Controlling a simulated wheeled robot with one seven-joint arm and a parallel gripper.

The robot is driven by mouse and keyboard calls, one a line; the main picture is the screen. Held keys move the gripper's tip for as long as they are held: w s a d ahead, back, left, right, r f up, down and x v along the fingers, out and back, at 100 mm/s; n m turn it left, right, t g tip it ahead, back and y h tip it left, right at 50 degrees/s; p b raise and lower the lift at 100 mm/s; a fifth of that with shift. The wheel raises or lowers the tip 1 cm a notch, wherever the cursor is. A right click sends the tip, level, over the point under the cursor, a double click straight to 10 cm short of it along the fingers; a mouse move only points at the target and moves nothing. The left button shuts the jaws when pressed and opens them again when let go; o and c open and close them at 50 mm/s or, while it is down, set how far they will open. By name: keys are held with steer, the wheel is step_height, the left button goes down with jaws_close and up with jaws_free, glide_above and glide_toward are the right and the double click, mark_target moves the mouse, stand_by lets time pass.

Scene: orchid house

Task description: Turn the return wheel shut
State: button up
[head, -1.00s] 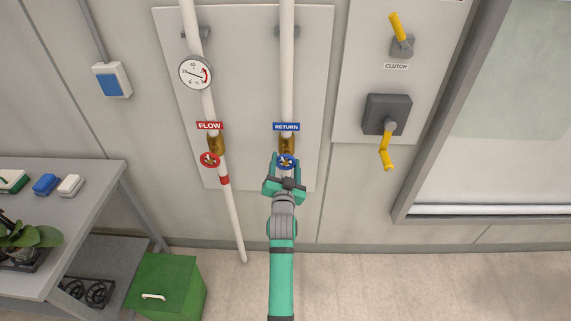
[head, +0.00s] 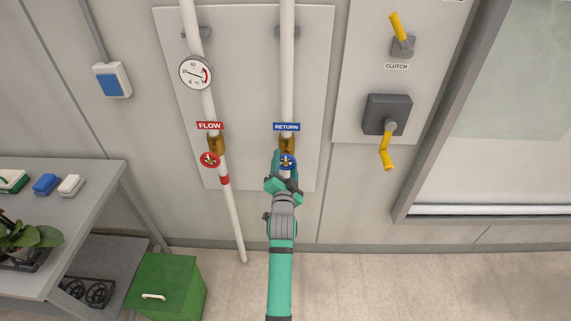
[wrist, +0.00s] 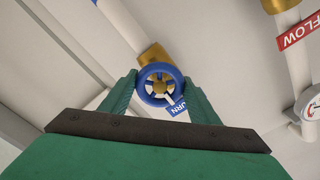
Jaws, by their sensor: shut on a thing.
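The blue return wheel (head: 287,162) sits on a brass valve (head: 287,144) on the white return pipe, under the blue RETURN label (head: 286,127). My gripper (head: 284,166) is at the wheel, turned at a slant in the head view and partly covering it. In the wrist view the fingers (wrist: 158,88) stand on both sides of the blue wheel (wrist: 160,84) and are shut on its rim. The brass valve body (wrist: 155,55) shows behind the wheel there. How far the valve is closed cannot be told.
The red flow wheel (head: 210,160) is on the pipe to the left, with a gauge (head: 196,72) above. A yellow-handled grey box (head: 387,114) is to the right. A bench (head: 90,212) and a green bin (head: 168,286) stand at the lower left.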

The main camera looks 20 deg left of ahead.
steer(key=o, duration=1)
steer(key=shift+w+d+f, duration=0.1)
steer(key=shift+c, duration=0.2)
steer(key=shift+o, duration=0.5)
steer(key=shift+w, duration=0.1)
steer(key=shift+s, duration=0.4)
steer(key=v, duration=1)
steer(key=shift+d, duration=0.2)
